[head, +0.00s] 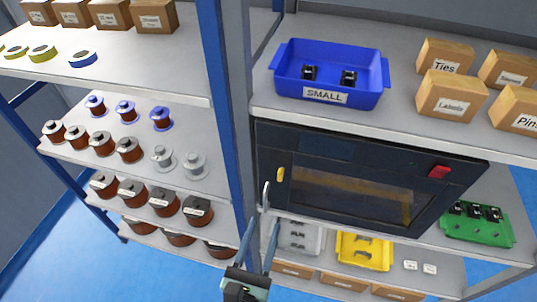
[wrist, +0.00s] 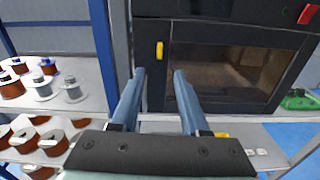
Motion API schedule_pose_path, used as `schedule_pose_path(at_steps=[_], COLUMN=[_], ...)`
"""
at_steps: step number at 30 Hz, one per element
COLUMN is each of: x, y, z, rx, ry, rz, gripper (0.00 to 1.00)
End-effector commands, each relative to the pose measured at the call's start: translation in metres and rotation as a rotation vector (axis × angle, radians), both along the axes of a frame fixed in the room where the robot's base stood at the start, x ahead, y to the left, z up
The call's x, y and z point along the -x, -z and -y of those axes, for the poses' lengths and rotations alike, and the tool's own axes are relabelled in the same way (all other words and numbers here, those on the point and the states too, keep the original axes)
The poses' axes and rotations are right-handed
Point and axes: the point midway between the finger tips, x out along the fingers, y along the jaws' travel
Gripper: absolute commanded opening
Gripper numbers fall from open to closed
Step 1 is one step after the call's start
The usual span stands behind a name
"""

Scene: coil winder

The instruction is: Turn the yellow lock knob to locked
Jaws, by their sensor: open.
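The yellow lock knob (head: 280,174) is a small upright tab at the left of the black coil winder's (head: 275,140) front, beside its window. In the wrist view the yellow lock knob (wrist: 159,50) stands upright above and between my fingertips, apart from them. My gripper (head: 260,232) is in front of and below the knob in the head view. In the wrist view my gripper (wrist: 158,75) has its two blue-grey fingers spread, with nothing between them.
A red switch (head: 439,171) is at the winder's upper right. A blue bin (head: 330,95) marked SMALL stands on the shelf above. A blue post (head: 222,100) and spool shelves are at left. A yellow bin (head: 365,250) and a green tray (head: 477,226) are lower right.

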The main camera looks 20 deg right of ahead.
Motion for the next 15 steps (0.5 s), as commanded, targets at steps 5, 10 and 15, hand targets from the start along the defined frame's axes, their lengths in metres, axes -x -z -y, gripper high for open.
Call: schedule_pose_path(at_steps=[5,10,15], x=[0.002,-0.015,-0.044], y=[-0.006,-0.006,-0.007], z=[0.001,0.013,0.033], rx=[0.042,0.042,0.041], ry=[-0.003,0.000,0.001], rz=[-0.029,-0.026,-0.025], gripper=[0.45,0.45,0.45])
